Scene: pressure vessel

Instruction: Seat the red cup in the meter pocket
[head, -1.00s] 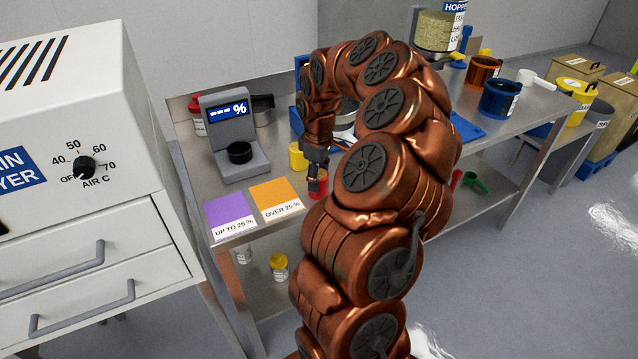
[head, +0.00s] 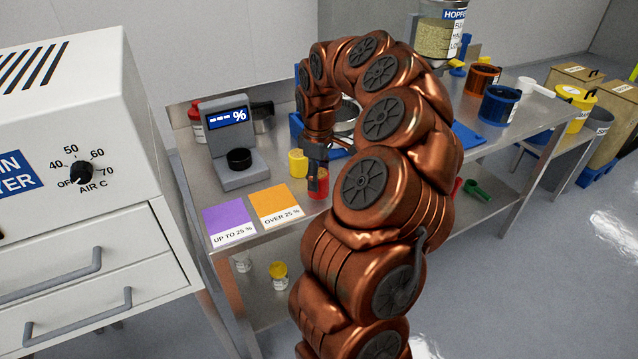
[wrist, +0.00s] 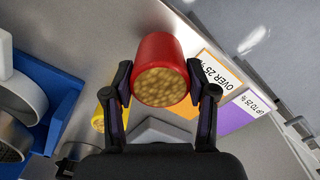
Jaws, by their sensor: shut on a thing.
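The red cup (wrist: 157,56) is held between the two fingers of my gripper (wrist: 163,88) in the wrist view. It is filled with tan grains. In the head view the red cup (head: 318,184) is below my gripper (head: 317,178), near the front edge of the bench, right of the orange card; I cannot tell whether it touches the bench. The grey meter (head: 233,145) stands to the left with a blank-dash "%" display. Its round black pocket (head: 239,158) is on its base and looks empty.
A yellow cup (head: 298,162) stands between the meter and my gripper. The orange card (head: 274,205) and purple card (head: 229,223) lie at the front edge. The white dryer (head: 75,150) is at the left. A blue tray (wrist: 62,95) holds metal pans. My arm hides part of the bench.

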